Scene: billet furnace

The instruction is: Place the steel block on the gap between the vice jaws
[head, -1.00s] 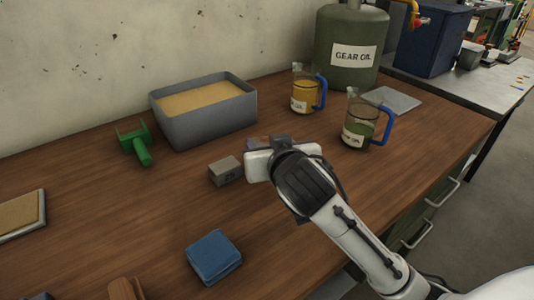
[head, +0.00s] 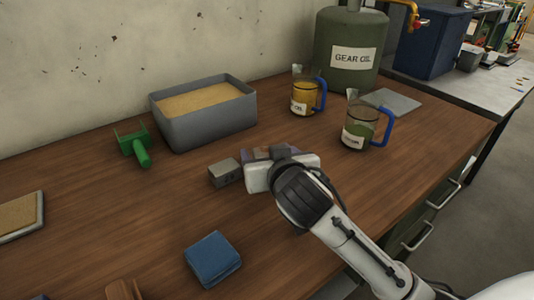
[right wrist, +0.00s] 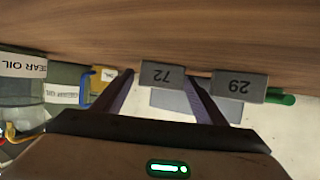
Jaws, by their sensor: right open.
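Two small grey stamped blocks stand on the wooden bench. One (head: 225,172) is just left of my right gripper (head: 266,157); it shows at the right in the right wrist view (right wrist: 238,86). The other block (right wrist: 162,74) appears between the fingertips of my right gripper (right wrist: 156,82) in the wrist view. In the head view it is partly hidden behind the palm. The right gripper is open, its purple fingers spread to either side of that block. I cannot tell whether they touch it. I see no vice or vice jaws clearly. My left gripper is not in view.
A grey sand-filled bin (head: 205,125) and a green tool (head: 133,147) are at the back. Two oil jugs (head: 308,95) (head: 362,125) stand right of the bin. The bench between is bare.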

